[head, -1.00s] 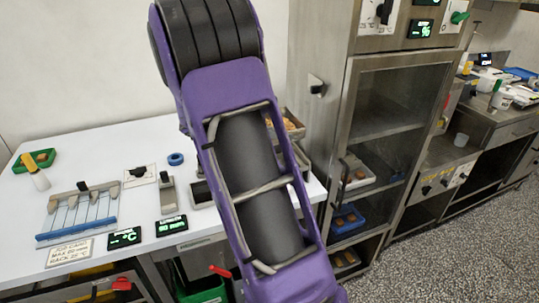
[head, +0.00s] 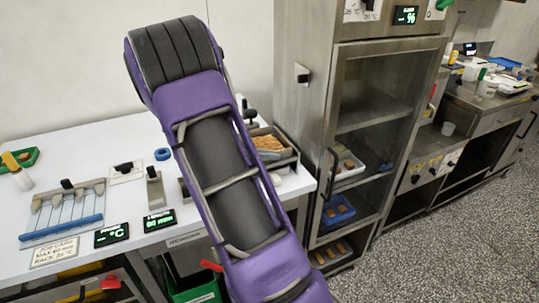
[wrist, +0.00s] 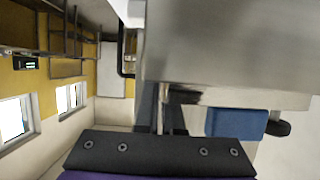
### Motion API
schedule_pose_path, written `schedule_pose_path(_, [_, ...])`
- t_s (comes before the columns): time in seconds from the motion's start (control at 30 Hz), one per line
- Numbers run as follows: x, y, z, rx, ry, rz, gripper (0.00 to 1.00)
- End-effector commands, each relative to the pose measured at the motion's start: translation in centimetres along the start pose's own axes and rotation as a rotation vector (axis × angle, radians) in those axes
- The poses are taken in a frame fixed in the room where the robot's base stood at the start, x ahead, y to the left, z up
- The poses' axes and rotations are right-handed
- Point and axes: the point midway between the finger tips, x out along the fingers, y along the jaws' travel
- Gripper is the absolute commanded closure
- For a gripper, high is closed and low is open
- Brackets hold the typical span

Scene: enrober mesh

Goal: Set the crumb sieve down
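I cannot make out the crumb sieve for sure in either view. In the wrist view a large grey metal surface (wrist: 230,50) fills the upper right, close to the camera. Below it is a blue block (wrist: 237,123) with a dark rounded end (wrist: 278,128). I cannot tell whether these belong to the sieve. The black screwed plate of my gripper (wrist: 160,153) crosses the bottom of the wrist view, and its fingertips are not clear. In the head view my purple arm hides part of the bench, and my gripper is out of sight.
A white bench (head: 100,150) carries a wire-strung frame (head: 65,210), a blue ring (head: 162,154), a green tray (head: 20,160) and small displays. A metal container (head: 285,158) with tan contents sits behind my arm. A tall glass-doored cabinet (head: 375,115) stands right of it. Speckled floor is open at right.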

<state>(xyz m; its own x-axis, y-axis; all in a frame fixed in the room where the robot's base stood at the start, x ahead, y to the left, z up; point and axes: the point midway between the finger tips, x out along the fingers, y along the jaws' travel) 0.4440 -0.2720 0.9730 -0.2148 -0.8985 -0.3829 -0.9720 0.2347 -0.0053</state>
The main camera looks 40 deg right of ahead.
Motion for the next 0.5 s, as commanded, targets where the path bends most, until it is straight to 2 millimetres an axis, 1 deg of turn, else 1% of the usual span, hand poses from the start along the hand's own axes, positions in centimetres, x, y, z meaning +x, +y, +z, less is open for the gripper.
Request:
schedule_pose_path(0.03, [0.08,0.0,0.13,0.0,0.001,0.0,1.0])
schedule_pose_path(0.1, [0.07,0.0,0.14,0.0,0.0,0.0,0.85])
schedule_pose_path(0.17, [0.07,0.0,0.14,0.0,0.0,0.0,0.74])
schedule_pose_path(0.2, [0.07,0.0,0.14,0.0,0.0,0.0,0.67])
schedule_pose_path(0.23, [0.07,0.01,0.14,0.0,0.0,0.0,0.65])
schedule_pose_path(0.5, [0.03,0.0,0.06,0.0,0.0,0.0,0.65])
